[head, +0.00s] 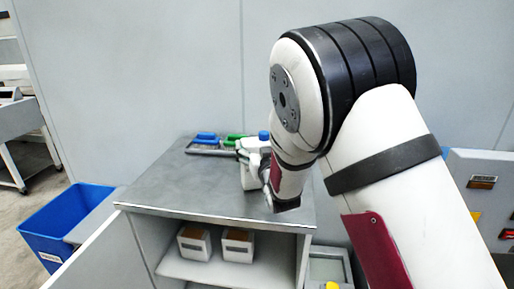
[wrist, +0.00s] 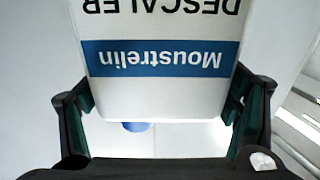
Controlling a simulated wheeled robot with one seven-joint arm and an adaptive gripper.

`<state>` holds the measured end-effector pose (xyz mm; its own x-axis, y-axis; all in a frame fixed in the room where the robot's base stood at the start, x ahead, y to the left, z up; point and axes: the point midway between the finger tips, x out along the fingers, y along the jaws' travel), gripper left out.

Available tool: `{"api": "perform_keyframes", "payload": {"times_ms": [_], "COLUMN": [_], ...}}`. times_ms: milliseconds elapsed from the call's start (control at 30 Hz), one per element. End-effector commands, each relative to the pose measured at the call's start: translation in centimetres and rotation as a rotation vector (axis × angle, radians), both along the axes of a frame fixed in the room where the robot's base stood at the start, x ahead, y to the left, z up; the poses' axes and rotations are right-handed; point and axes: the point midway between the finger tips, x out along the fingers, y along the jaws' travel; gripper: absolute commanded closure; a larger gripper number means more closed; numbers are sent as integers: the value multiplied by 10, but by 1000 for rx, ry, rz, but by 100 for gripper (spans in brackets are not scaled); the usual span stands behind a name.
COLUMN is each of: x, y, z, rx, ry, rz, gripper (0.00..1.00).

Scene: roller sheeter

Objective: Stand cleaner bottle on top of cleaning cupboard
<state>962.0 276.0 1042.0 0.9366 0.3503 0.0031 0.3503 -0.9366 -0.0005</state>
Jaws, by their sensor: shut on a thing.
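The cleaner bottle is white; its label in the wrist view (wrist: 160,58) reads "Moustrelin" and "DESCALER" upside down in the picture. My gripper (wrist: 165,98) is shut on it, one finger on each side. A blue cap (wrist: 137,126) shows past the bottle's edge. In the head view the bottle (head: 252,148) appears upright over the back right of the grey cleaning cupboard top (head: 180,185), partly hidden by my wrist. I cannot tell whether its base touches the top.
The front left of the top is clear. The cupboard door (head: 95,255) is open, with two white boxes (head: 194,246) inside. A blue bin (head: 50,225) stands at left; a wall is behind.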

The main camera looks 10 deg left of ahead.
Motion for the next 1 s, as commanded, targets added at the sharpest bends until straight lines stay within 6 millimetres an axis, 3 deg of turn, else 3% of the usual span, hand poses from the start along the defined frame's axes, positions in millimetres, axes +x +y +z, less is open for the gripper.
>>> {"api": "perform_keyframes", "payload": {"times_ms": [33,100,567,767,1000], "x": [0,0,0,-29,-76], "y": [0,0,0,-11,-29], "z": [-2,-1,3,2,1], "rx": [0,0,0,2,0], "ry": [0,0,0,2,2], "rz": [0,0,0,-1,-1], "gripper": [16,1,0,0,0]}}
